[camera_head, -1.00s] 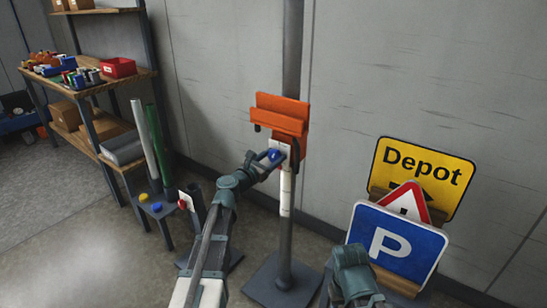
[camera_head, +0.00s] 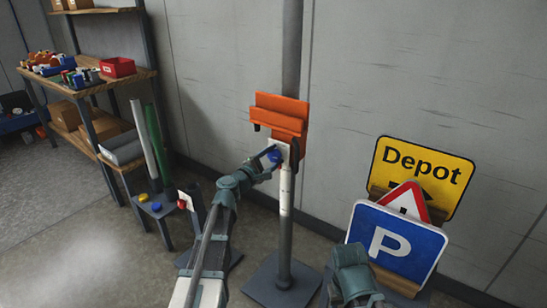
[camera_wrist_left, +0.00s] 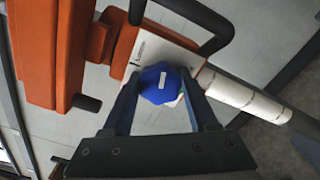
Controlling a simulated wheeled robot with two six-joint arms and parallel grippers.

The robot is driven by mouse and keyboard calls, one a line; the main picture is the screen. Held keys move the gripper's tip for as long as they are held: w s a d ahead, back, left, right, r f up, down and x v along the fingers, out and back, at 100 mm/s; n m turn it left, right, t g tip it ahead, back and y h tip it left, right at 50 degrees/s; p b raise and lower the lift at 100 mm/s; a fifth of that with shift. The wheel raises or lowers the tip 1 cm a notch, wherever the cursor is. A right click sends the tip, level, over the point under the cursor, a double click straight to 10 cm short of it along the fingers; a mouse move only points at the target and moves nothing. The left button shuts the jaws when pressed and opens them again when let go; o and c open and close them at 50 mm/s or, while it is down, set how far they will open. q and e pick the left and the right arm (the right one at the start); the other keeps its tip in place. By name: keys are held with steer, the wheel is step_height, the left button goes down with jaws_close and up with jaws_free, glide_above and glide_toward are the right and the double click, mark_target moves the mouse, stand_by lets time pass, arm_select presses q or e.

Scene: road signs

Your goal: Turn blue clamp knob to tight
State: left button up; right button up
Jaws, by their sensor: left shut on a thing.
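The blue clamp knob (camera_head: 274,157) sits on a white plate (camera_head: 282,147) below the orange clamp (camera_head: 280,118) on a grey post. In the left wrist view the knob (camera_wrist_left: 161,83) is a faceted blue disc with a pale bar mark on its face. My left gripper (camera_head: 270,158) has its fingers on either side of the knob and is shut on it. The fingers (camera_wrist_left: 160,92) also show in the left wrist view. Lettering on the white plate (camera_wrist_left: 150,55) is too small to read. My right arm shows at the bottom, but its fingertips are hidden.
A blue P sign (camera_head: 397,243), a red-edged triangle sign (camera_head: 408,203) and a yellow Depot sign (camera_head: 422,175) stand in a rack at the right. A shelf (camera_head: 105,82) and a low stand with poles (camera_head: 158,205) are at the left. The post's base plate (camera_head: 282,285) is on the floor.

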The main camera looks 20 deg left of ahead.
arm_select(q)
steer(key=m, duration=0.6)
steer(key=shift+f+m, duration=0.1)
steer(key=shift+m, duration=0.2)
steer(key=m, duration=1.2)
steer(key=shift+f+m, duration=0.1)
steer(key=shift+m, duration=0.2)
steer(key=m, duration=0.5)
steer(key=shift+a, duration=0.1)
steer(key=shift+m, duration=0.4)
steer(key=o, duration=1.4)
steer(key=v, duration=1.3)
steer(key=shift+s+a, duration=0.15)
steer(key=shift+s, duration=0.2)
